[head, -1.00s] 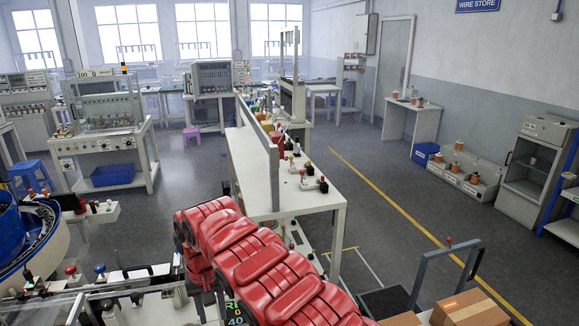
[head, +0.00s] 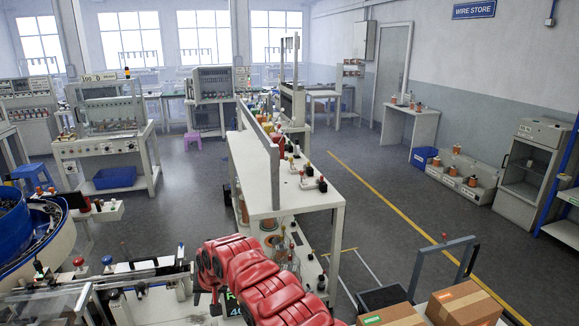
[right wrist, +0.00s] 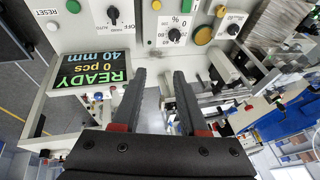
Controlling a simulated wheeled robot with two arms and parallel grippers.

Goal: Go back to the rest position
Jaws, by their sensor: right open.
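My right arm (head: 262,283), with red covers, comes up from the bottom middle of the head view. The display also shows partly behind my arm in the head view (head: 233,303). My left gripper is not in view.
A white bench (head: 262,185) with a lower shelf stands just beyond my right arm. A blue round bowl (head: 12,222) is at the left edge. Cardboard boxes (head: 465,303) are at the bottom right. Open floor (head: 395,255) lies right of the bench.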

